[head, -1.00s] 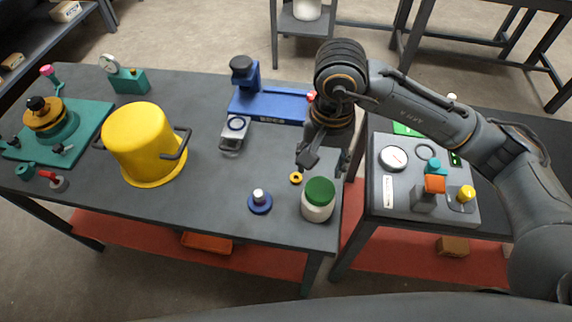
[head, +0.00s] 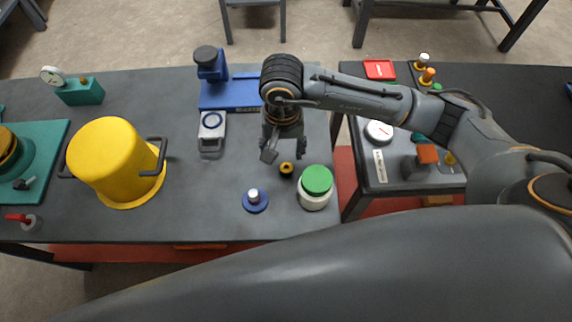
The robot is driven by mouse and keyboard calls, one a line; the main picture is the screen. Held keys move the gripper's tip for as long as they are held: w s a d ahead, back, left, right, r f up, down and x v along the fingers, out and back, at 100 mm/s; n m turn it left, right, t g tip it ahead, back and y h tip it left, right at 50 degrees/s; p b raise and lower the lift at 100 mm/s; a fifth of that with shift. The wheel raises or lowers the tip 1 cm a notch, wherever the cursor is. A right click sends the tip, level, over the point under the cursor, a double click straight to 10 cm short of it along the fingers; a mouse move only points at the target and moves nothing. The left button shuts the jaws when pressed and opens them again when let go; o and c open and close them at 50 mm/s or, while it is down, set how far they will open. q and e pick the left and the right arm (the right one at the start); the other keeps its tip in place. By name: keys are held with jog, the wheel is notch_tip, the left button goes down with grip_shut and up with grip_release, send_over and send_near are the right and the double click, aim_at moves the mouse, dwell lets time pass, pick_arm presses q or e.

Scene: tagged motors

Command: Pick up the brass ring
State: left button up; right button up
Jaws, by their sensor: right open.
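A small brass ring (head: 287,169) with a dark centre lies on the grey table near its right end. My right gripper (head: 284,153) is open and points down just behind and above the ring in the head view. Its fingers straddle the ring from left to right in the picture, with a gap between fingertips and ring. I cannot tell the exact height. My left gripper is out of view.
A white jar with a green lid (head: 315,188) stands close to the right of the ring. A blue disc with a pale knob (head: 255,200) is at front left. A blue fixture (head: 232,92), a small grey box (head: 212,133) and a yellow pot (head: 112,160) are farther left.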

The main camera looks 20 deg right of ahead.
aim_at(286, 164)
jog(key=f, duration=0.1)
jog(key=f+p, duration=0.1)
jog(key=s+f, duration=0.1)
jog(key=f, duration=0.1)
jog(key=shift+d+p, duration=0.25)
jog(key=shift+p, duration=0.15)
jog(key=shift+f, duration=0.5)
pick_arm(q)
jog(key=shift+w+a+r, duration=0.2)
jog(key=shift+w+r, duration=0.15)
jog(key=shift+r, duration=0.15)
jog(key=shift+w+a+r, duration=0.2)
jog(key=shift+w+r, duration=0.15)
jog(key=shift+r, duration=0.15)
pick_arm(e)
grip_shut()
